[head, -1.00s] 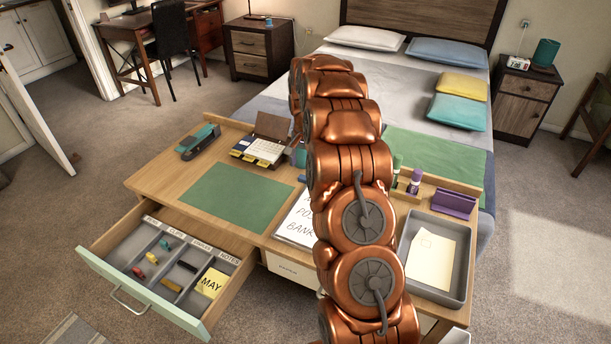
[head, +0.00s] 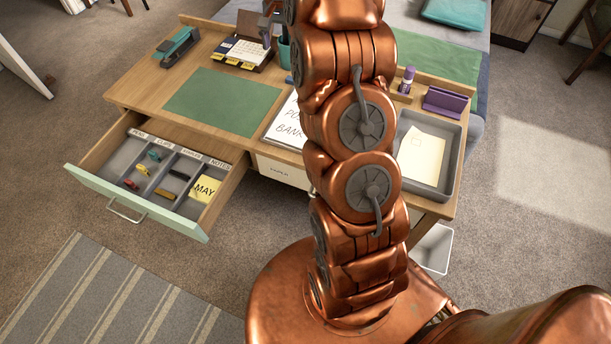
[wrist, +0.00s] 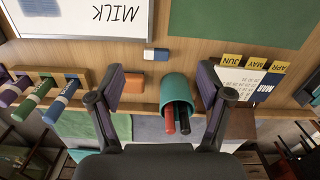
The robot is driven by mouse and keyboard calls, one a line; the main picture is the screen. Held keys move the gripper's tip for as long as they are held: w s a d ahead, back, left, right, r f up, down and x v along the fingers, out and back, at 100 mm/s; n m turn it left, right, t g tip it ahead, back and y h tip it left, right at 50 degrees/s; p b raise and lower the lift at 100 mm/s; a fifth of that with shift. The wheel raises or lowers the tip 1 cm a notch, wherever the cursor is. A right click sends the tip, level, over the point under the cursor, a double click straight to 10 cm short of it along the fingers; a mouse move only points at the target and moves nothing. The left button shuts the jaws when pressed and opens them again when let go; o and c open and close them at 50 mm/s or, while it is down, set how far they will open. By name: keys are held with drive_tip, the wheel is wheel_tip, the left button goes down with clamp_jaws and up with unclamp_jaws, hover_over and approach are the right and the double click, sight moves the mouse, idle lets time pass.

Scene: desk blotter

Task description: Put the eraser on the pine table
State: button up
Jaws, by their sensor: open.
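A small white block with a blue part (wrist: 156,55), which looks like an eraser, lies on the pale wooden tabletop (wrist: 190,58) in the wrist view. In the head view a small blue bit (head: 289,80) shows near the cup, partly hidden by my arm. My gripper (wrist: 161,72) is open and empty, with its fingers spread to either side of the teal pen cup (wrist: 175,90) and the orange block (wrist: 133,82). The white and blue block is ahead of the fingertips, between their lines. The same wooden top (head: 150,90) spans the head view.
The cup holds red and black pens. A flip calendar (wrist: 245,78) stands to its right, several sticks (wrist: 38,93) to the left. A green blotter (head: 222,101), a paper tray (head: 446,182) and an open drawer (head: 137,208) with small items show in the head view.

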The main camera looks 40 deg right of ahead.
drive_tip(key=s+a+r+n+g, duration=0.1)
drive_tip(key=s+a+r+n, duration=0.2)
drive_tip(key=s+a, duration=0.55)
drive_tip(key=s+a+r+n, duration=0.3)
drive_tip(key=s+a, duration=0.5)
drive_tip(key=s, duration=0.2)
drive_tip(key=s+a+f+n, duration=0.2)
drive_tip(key=s, duration=0.8)
drive_tip(key=s+a+f+n, duration=0.2)
drive_tip(key=s+a, duration=0.1)
drive_tip(key=s, duration=0.8)
drive_tip(key=shift+s+a+n+g, duration=0.2)
drive_tip(key=shift+a+n+g, duration=0.1)
drive_tip(key=shift+a+g, duration=0.1)
drive_tip(key=shift+r, duration=0.1)
wheel_tip(320, 180, up, 6)
drive_tip(key=p, duration=0.5)
drive_tip(key=shift+f+p, duration=0.2)
drive_tip(key=shift+p, duration=0.15)
